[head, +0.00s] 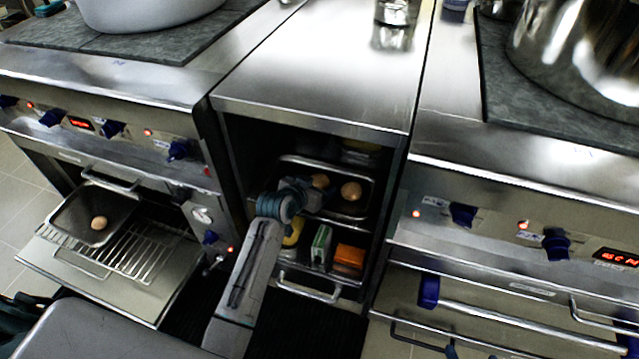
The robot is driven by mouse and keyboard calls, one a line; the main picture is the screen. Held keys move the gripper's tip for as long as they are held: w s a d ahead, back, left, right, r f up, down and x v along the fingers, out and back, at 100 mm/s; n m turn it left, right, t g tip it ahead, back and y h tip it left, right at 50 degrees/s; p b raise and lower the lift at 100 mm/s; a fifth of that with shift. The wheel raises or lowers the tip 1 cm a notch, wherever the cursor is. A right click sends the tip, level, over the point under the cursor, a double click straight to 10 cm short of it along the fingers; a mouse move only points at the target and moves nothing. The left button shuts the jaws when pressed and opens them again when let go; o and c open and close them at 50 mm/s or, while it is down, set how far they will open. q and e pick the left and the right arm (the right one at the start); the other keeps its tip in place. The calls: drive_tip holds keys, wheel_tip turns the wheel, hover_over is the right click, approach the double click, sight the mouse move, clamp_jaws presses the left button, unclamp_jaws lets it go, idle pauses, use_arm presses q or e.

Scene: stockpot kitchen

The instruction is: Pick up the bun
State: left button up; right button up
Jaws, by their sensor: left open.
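Two round brown buns sit in a metal tray (346,214) inside the open cabinet between the stoves. One bun (351,190) lies clear on the tray's right side. The other bun (320,181) is further left, right beside my left gripper (314,194), which partly covers it. My left gripper is open and reaches into the cabinet over the tray's left part. Its fingers are small and dark, so I cannot tell whether they touch the bun. A third bun (99,222) lies in a pan (70,212) at the left oven. My right gripper is not in view.
Below the tray, a drawer with a handle (308,290) holds a green-and-white box (321,246), an orange box (349,259) and something yellow. The left oven door (100,285) is open with a wire rack (150,250). Cabinet side walls and the steel top (320,85) close in around my arm.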

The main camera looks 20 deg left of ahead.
use_arm(q)
drive_tip(key=c, duration=1.1)
drive_tip(key=shift+o, duration=0.2)
drive_tip(key=shift+r, duration=0.1)
